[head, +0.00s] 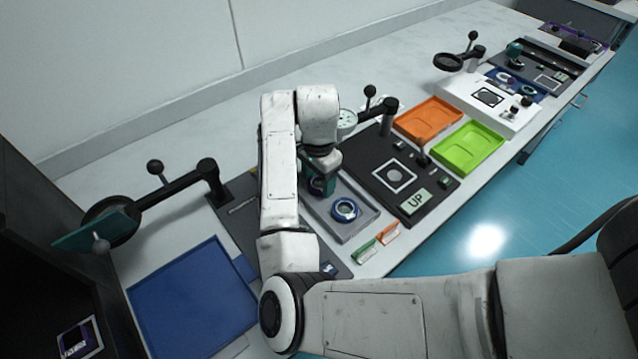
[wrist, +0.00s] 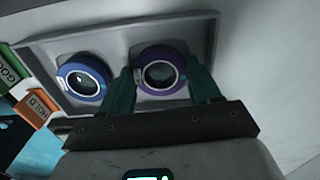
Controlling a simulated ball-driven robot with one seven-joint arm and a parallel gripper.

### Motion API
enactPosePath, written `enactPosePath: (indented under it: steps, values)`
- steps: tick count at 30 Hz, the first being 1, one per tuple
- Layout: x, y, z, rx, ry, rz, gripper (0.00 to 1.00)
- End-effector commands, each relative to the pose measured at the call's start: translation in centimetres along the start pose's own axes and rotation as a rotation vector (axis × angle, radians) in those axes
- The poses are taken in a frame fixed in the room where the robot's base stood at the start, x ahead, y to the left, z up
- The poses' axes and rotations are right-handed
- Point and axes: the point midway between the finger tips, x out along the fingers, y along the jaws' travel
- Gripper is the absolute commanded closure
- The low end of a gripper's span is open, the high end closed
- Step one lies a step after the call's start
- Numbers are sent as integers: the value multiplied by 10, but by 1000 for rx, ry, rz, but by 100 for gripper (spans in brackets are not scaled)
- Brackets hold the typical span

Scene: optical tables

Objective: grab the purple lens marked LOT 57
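The wrist view shows two round lenses with dark glass in a shallow grey tray (wrist: 116,48). The purple-ringed lens (wrist: 160,70) is on the right, and a blue-ringed lens (wrist: 82,78) is beside it on the left. My gripper (wrist: 161,76) has its two teal fingers on either side of the purple lens, their tips right at its rim. I cannot tell whether they press on it. No LOT 57 marking is legible. In the head view my gripper (head: 319,184) is down at the tray, largely hiding the purple lens; the blue lens (head: 345,210) shows in front.
Green and orange label blocks (head: 364,251) lie in front of the tray. A black board with an UP tag (head: 415,202) lies to the right, with orange (head: 428,119) and green (head: 468,147) trays beyond.

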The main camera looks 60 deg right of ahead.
Motion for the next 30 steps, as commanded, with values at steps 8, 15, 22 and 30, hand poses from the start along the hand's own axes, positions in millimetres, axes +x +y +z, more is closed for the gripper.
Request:
enactPosePath:
  steps: [8, 15, 22, 30]
  values:
    - [0, 0, 0, 0, 0, -1, 69]
    - [-2, 0, 0, 0, 0, -1, 70]
    - [-18, 0, -1, 2, 1, -3, 70]
    - [-74, 27, -3, 4, -3, -7, 70]
